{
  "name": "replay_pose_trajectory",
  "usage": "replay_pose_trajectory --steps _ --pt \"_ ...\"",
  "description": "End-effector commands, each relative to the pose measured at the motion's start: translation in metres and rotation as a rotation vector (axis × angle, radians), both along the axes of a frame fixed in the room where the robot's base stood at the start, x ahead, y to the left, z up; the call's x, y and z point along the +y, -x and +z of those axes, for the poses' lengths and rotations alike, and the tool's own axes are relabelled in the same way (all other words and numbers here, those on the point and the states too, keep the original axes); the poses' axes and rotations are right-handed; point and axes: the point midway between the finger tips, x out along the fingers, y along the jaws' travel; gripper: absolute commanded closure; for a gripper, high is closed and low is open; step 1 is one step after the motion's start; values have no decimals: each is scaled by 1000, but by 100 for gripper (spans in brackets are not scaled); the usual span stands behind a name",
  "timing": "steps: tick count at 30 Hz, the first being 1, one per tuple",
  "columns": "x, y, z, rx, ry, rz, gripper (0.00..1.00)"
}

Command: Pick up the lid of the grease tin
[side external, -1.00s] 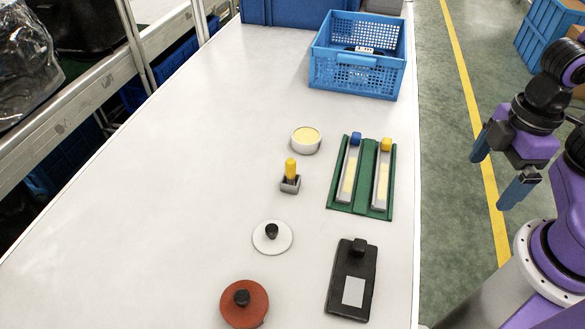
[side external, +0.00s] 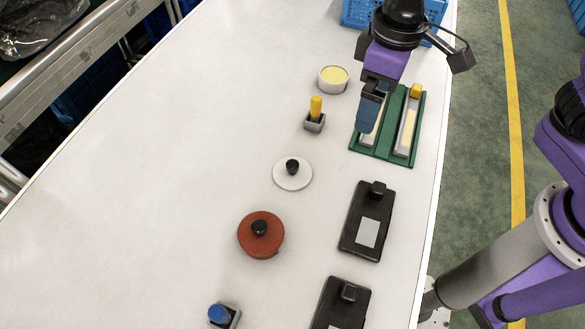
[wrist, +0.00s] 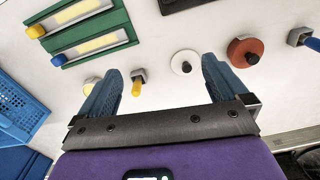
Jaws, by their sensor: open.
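The white lid (side external: 282,180) is a flat round disc with a black knob, lying on the white table. It also shows in the wrist view (wrist: 177,63), between my fingers in the picture. The grease tin (side external: 333,90), a round white tin with pale yellow filling, stands uncovered farther back. In the wrist view the tin (wrist: 90,85) is partly hidden by my left finger. My gripper (side external: 369,112) is open and empty, above the green holder, to the right of and behind the lid. Its spread blue fingers show in the wrist view (wrist: 160,68).
A red disc with a black knob (side external: 250,245) lies in front of the lid. A yellow-handled piece (side external: 315,108) stands between tin and lid. The green holder (side external: 382,154) and a black plate (side external: 350,232) lie to the right. A blue crate (side external: 352,14) stands behind.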

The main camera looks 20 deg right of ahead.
Motion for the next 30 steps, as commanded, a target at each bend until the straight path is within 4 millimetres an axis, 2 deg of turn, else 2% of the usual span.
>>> replay_pose_trajectory --steps 1,6,12,15,20,23,30 --pt "17 -8 -3 2 2 -28 0" --pt "65 -34 -13 5 6 -135 0" --pt "105 -54 -25 7 10 -236 0" --pt "116 -59 -29 8 11 -265 0" --pt "121 -62 -36 9 12 -283 0" --pt "121 -62 -50 10 14 -283 0" --pt "120 -61 -95 10 14 -283 0"
